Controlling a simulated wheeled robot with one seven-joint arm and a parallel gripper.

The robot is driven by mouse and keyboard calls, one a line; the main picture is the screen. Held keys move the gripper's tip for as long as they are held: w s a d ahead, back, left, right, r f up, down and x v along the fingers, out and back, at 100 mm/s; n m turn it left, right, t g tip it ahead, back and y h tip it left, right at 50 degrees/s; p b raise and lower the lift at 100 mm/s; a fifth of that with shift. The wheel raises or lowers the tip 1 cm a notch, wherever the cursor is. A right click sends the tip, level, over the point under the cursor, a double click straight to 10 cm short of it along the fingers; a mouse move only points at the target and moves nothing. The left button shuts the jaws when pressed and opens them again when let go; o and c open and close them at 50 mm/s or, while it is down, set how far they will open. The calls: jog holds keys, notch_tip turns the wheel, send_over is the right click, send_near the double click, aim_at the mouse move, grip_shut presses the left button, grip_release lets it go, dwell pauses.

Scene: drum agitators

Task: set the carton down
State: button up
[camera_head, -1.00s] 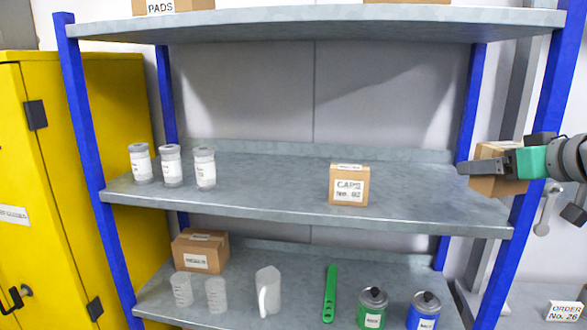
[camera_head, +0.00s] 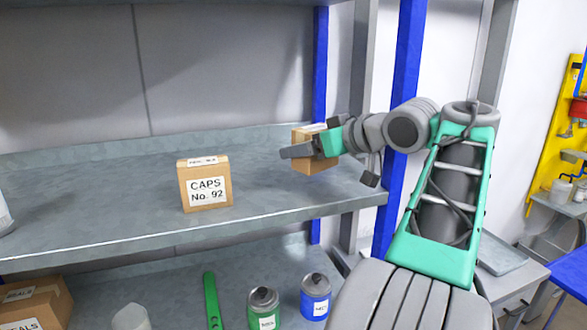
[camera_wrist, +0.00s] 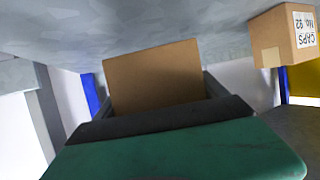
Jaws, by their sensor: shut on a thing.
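My gripper (camera_head: 305,150) is shut on a small brown carton (camera_head: 317,164) at the right end of the middle shelf (camera_head: 262,195). In the wrist view the held carton (camera_wrist: 155,75) sits between the two fingers and shows a plain brown face. In the head view my gripper hides part of it. I cannot tell whether its bottom touches the shelf or hangs just above it. Another carton (camera_head: 205,184), labelled CAPS No. 92, stands upright on the same shelf to the left, apart from the held one.
A blue rack post (camera_head: 400,110) stands close to the right of my gripper. Bare shelf lies between the two cartons. On the lower shelf are a green can (camera_head: 263,310), a blue can (camera_head: 315,298), a green tool (camera_head: 212,300) and a brown box (camera_head: 35,303).

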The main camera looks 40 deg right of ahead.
jog(key=shift+s+f, duration=0.1)
jog(key=shift+f, duration=1.8)
jog(key=o, duration=1.5)
